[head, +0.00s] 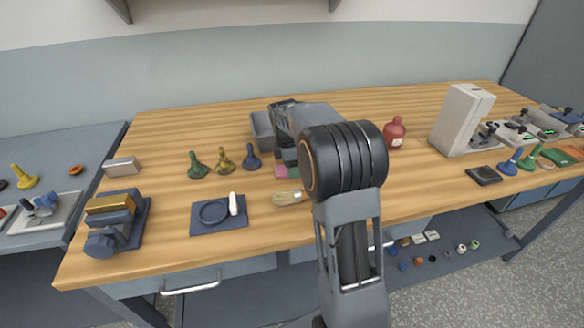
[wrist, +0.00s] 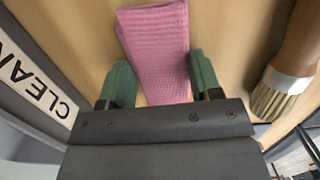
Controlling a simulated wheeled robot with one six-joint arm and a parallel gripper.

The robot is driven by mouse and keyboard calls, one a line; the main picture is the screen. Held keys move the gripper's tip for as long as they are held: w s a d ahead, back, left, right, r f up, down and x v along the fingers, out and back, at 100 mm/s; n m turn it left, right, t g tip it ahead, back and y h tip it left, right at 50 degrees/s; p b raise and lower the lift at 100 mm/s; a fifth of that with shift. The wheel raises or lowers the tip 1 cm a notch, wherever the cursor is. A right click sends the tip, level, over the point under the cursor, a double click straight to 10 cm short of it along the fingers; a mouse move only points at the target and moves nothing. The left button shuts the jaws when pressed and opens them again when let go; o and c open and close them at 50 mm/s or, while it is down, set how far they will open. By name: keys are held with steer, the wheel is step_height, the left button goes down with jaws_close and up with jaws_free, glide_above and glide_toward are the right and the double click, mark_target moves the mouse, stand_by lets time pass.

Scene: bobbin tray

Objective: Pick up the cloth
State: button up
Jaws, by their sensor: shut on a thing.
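The pink folded cloth (wrist: 158,45) has a woven texture and lies between the two green fingers of my gripper (wrist: 158,82) in the wrist view. The gripper is shut on the cloth, with one finger at each side of its near end. The far end of the cloth sticks out beyond the fingers, over the wooden table. In the head view only a small pink part of the cloth (head: 281,172) shows below the gripper; my arm hides the rest. I cannot tell whether the cloth touches the table.
A brush (wrist: 285,75) lies close on the right in the wrist view. A grey bin (head: 262,130) labelled CLEAN stands close on the left there. Several coloured cones, a dark mat (head: 198,222) with a ring, and a red bottle (head: 395,132) stand on the wooden table (head: 160,185).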

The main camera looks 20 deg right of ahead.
steer(key=shift+r, duration=0.1)
steer(key=shift+r, duration=0.25)
steer(key=r, duration=0.3)
steer(key=shift+s+r, duration=0.2)
steer(key=shift+s, duration=0.15)
steer(key=s+d+r, duration=0.1)
steer(key=s+r, duration=0.8)
steer(key=s, duration=0.4)
steer(key=shift+s, duration=0.15)
steer(key=shift+d, duration=0.1)
